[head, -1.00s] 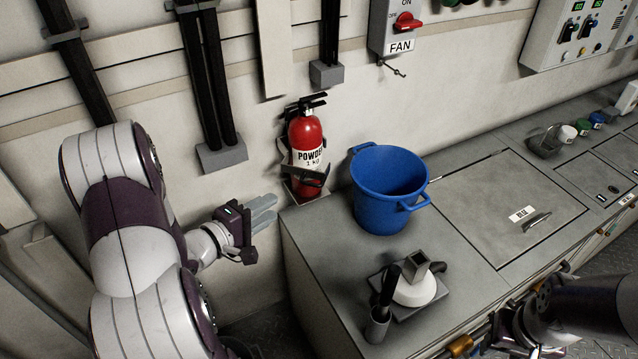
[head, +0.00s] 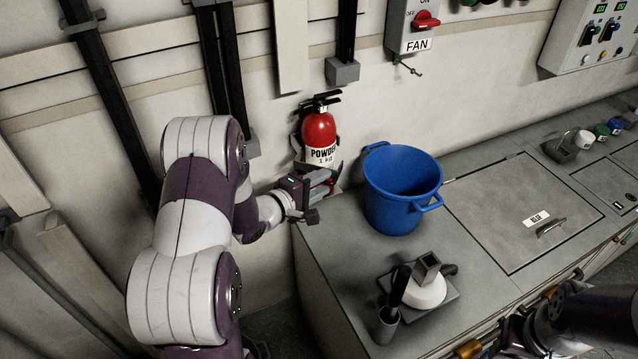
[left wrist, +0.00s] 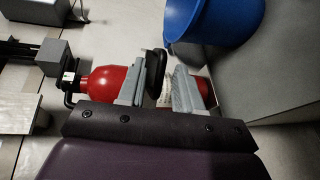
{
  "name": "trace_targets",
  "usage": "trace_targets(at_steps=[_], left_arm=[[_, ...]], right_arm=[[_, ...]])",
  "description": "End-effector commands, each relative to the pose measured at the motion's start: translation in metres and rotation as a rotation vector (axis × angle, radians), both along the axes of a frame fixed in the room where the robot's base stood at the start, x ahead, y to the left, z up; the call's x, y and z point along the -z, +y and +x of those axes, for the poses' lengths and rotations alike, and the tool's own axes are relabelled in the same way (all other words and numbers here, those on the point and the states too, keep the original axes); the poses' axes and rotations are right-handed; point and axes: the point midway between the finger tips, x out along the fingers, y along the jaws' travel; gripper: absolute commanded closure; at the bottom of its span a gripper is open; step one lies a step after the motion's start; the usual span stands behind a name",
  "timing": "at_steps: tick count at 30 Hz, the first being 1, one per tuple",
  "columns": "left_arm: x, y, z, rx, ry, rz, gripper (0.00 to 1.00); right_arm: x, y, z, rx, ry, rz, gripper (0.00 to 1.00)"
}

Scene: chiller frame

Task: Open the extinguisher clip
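The red fire extinguisher (head: 319,133) with a white "POWDER 1 KG" label stands upright against the wall at the end of the counter. It lies sideways in the left wrist view (left wrist: 103,80). My left gripper (head: 328,181) is at the extinguisher's lower front, where the clip is. In the left wrist view its two grey fingers (left wrist: 165,90) are apart. A black clip part (left wrist: 155,70) shows beside the inner side of one finger; whether it is touched I cannot tell. The gripper hides most of the clip in the head view. My right gripper is not clearly visible.
A blue bucket (head: 402,190) stands on the counter just right of the extinguisher. A white-and-grey fitting (head: 426,290) and a cup with a dark handle (head: 388,325) stand nearer the front. A red FAN switch (head: 425,20) is on the wall above.

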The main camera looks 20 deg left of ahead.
Motion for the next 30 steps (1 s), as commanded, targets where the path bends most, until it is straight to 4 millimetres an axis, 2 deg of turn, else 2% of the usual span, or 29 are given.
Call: trace_targets(at_steps=[1, 3, 4, 30], left_arm=[[0.0, 0.0, -0.0001, 0.0, 0.0, 0.0, 0.75], [0.0001, 0.0001, -0.0002, 0.0, 0.0, 0.0, 0.98], [0.0, 0.0001, -0.0003, 0.0, 0.0, 0.0, 1.0], [0.0007, 0.0, -0.0008, 0.0, 0.002, 0.001, 1.0]], right_arm=[[0.0, 0.0, 0.0, 0.0, 0.0, 0.0, 0.57], [0.0, 0.0, 0.0, 0.0, 0.0, 0.0, 0.57], [0.0, 0.0, 0.0, 0.0, 0.0, 0.0, 0.57], [0.0001, 0.0, 0.0, 0.0, 0.0, 0.0, 0.57]])
